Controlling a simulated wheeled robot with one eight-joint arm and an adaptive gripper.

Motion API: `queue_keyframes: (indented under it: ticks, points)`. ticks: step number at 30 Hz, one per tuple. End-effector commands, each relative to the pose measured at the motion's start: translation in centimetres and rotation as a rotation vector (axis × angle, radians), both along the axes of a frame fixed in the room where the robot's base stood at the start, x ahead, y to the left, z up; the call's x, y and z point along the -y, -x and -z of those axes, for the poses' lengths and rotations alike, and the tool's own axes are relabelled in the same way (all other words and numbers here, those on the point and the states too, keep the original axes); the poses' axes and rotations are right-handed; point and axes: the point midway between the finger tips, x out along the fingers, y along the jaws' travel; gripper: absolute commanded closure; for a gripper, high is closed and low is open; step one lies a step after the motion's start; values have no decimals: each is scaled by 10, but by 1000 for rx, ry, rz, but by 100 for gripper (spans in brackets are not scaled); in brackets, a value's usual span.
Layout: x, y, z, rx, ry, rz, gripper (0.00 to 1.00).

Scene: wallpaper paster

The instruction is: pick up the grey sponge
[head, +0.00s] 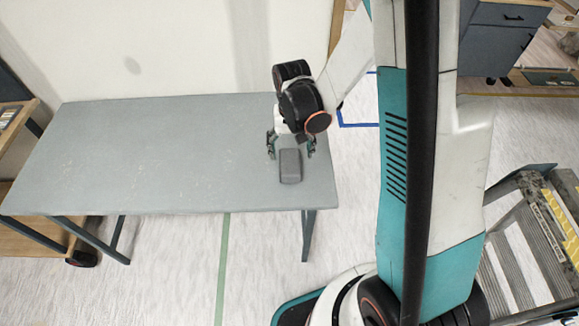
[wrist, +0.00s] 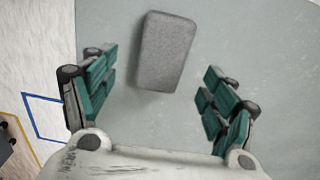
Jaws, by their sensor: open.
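The grey sponge (head: 290,167) lies flat on the grey table (head: 150,160), near the table's right end. In the wrist view the sponge (wrist: 167,50) is a rounded block, slightly tilted, ahead of the fingertips and between their lines. My gripper (head: 291,147) is over the table's right end, just behind the sponge in the head view. In the wrist view my gripper (wrist: 150,85) has its two teal fingers spread wide, with nothing between them but the sponge's near end. I cannot tell the exact height of the fingers above the table.
A wooden cart (head: 35,235) stands at the table's left end. A stepladder (head: 530,240) stands at the right, and dark drawers (head: 495,45) are at the back right. A pale wall is behind the table. The rest of the tabletop is clear.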

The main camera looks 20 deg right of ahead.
Motion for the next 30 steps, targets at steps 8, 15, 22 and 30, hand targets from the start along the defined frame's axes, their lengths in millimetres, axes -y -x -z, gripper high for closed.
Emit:
queue_keyframes:
  ticks: [8, 15, 22, 30]
  points:
    - [0, 0, 25, 0, 0, 0, 22]
    - [-3, -2, 49, 0, 0, -1, 22]
    - [-4, -2, 76, 1, 0, 0, 22]
    - [-3, -2, 75, 0, 0, 0, 33]
